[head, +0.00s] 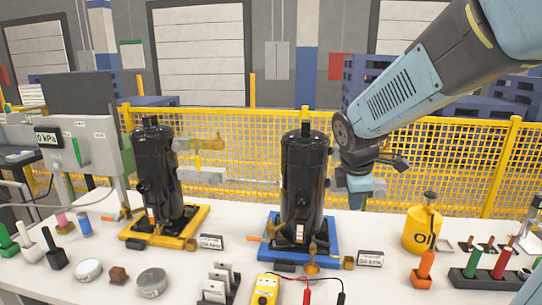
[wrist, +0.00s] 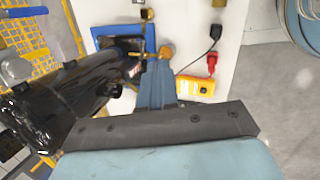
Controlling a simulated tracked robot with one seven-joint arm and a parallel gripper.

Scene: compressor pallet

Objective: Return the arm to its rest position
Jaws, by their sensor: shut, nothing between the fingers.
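My arm (head: 420,85) reaches in from the upper right of the head view. My gripper (head: 362,202) hangs pointing down, to the right of the black compressor on the blue pallet (head: 335,252). In the wrist view the fingers (wrist: 157,70) are together and hold nothing. The right black compressor (head: 303,180) stands upright, close to the gripper; it also fills the left of the wrist view (wrist: 60,95). I cannot tell how wide the gap between them is.
A second black compressor (head: 157,170) stands on a yellow pallet (head: 190,232) at left. A yellow oil can (head: 422,230) stands right of the gripper. A yellow meter (head: 264,290) with leads lies in front. Yellow mesh fencing (head: 470,165) runs behind the white table (head: 190,280).

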